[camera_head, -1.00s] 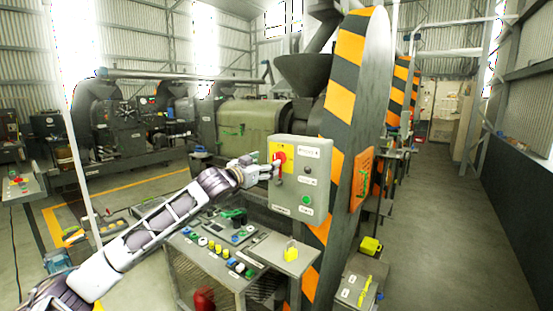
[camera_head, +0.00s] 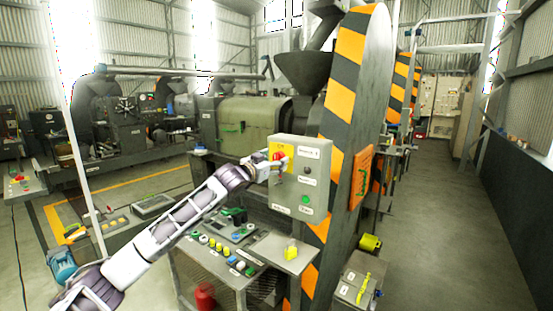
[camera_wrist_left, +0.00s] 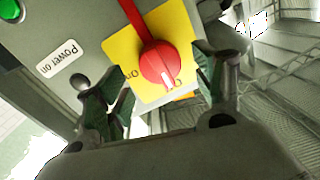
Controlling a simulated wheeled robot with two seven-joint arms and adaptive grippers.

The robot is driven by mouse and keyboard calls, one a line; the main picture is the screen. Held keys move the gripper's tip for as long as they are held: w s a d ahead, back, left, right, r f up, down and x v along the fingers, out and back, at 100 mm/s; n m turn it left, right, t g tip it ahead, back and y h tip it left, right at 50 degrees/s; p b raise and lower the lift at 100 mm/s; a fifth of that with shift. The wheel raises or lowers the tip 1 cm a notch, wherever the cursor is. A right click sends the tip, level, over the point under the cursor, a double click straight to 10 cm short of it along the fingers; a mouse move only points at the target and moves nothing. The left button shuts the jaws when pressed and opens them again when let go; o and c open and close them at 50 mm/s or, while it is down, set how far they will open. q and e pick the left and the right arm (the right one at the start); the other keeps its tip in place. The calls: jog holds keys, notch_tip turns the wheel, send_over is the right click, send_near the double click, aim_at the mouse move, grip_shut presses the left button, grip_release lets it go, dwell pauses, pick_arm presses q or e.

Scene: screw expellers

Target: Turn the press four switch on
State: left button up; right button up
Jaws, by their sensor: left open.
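A grey control box (camera_head: 310,190) stands on the front of the striped press, with labels too small to read surely in the head view. Its red rotary switch (camera_wrist_left: 160,62) sits on a yellow plate (camera_wrist_left: 120,50) marked "On"; the switch also shows in the head view (camera_head: 277,155). My left gripper (camera_wrist_left: 160,88) is open, with one finger on each side of the red knob. I cannot tell whether either finger touches it. My right gripper is not in view.
A bench (camera_head: 185,262) with several coloured buttons stands below my left arm. A yellow item (camera_head: 291,250) lies on a small plate beside it. The striped pillar (camera_head: 352,95) rises right behind the box. The aisle floor (camera_head: 430,230) to the right is clear.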

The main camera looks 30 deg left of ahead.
aim_at(278, 159)
pick_arm(q)
jog(key=shift+w+p, duration=0.3)
jog(key=shift+w, duration=0.95)
jog(key=shift+c, duration=0.4)
jog(key=c, duration=0.9)
